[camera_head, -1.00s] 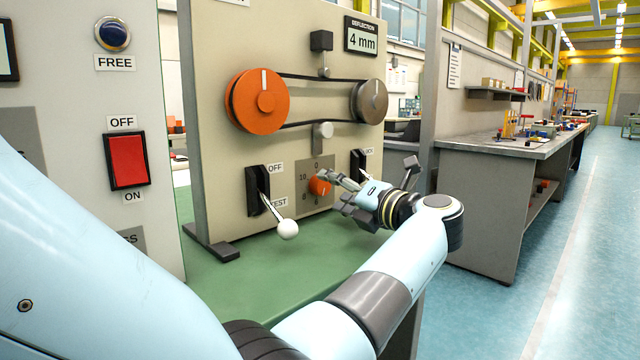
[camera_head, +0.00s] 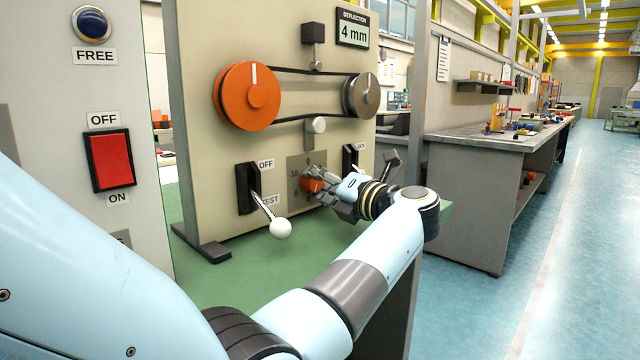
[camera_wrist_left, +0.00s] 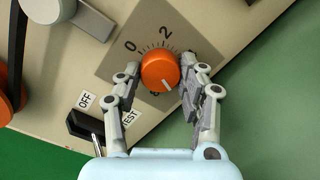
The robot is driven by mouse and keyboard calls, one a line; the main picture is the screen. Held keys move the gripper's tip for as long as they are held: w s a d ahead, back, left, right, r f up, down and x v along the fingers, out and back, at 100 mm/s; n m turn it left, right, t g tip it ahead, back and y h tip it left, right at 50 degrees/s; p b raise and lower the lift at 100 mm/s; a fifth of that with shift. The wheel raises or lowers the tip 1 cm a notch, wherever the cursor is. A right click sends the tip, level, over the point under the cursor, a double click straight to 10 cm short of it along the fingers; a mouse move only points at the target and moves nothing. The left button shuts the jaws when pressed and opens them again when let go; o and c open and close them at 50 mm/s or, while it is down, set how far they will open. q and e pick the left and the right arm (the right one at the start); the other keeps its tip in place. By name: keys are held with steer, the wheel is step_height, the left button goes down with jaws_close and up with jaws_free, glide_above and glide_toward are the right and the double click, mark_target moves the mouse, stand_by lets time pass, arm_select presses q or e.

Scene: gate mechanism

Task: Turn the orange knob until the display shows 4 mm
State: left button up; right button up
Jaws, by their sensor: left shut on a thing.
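The small orange knob (camera_head: 312,185) sits on a grey scale plate (camera_head: 295,165) on the beige panel. In the left wrist view the knob (camera_wrist_left: 160,72) shows a white mark pointing toward the lower right of the picture. My left gripper (camera_wrist_left: 161,75) has one finger on each side of the knob and is shut on it. In the head view the left gripper (camera_head: 318,184) partly hides the knob and its scale. The deflection display (camera_head: 353,30) at the panel's top right reads 4 mm. My right gripper is not in view.
A lever with a white ball (camera_head: 280,228) stands out left of the knob, between OFF and TEST. A second lever switch (camera_head: 351,157) is behind my gripper. A large orange pulley (camera_head: 247,96) and grey pulley (camera_head: 361,96) share a belt above. A red switch (camera_head: 110,160) is at left.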

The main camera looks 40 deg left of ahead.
arm_select(q)
steer(key=shift+r+m+p, duration=0.3)
steer(key=shift+m+p, duration=0.6)
steer(key=shift+p, duration=0.15)
steer(key=shift+f+m, duration=0.25)
steer(key=shift+m, duration=0.25)
steer(key=shift+f, duration=0.1)
steer(key=o, duration=1.2)
steer(key=shift+c, duration=0.2)
steer(key=shift+d, duration=0.1)
steer(key=d, duration=0.5)
steer(key=s+d, duration=0.1)
steer(key=d, duration=0.1)
steer(key=shift+s+d, duration=0.1)
steer(key=shift+d, duration=0.1)
